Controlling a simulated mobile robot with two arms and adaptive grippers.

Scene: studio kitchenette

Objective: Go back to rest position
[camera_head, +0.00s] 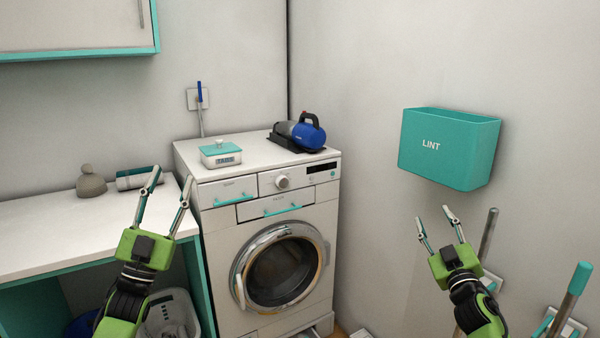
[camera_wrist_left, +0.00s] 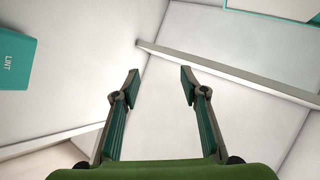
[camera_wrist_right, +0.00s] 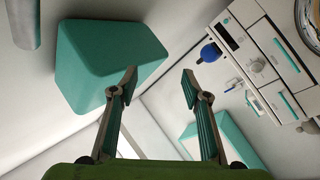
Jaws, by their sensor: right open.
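My left gripper (camera_head: 170,187) is open and empty, raised in front of the counter at the left of the washing machine. Its two spread fingers (camera_wrist_left: 160,85) show in the left wrist view with nothing between them. My right gripper (camera_head: 437,228) is open and empty, raised below the teal lint bin on the right wall. Its spread fingers (camera_wrist_right: 160,85) show in the right wrist view with only wall between them. Neither gripper touches anything that I can see.
The washing machine (camera_head: 225,256) carries a small teal-lided box (camera_head: 221,155) and a blue handheld vacuum (camera_head: 305,134). The lint bin (camera_head: 448,150) hangs on the right wall. The counter (camera_head: 50,235) holds a grey bottle (camera_head: 90,182).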

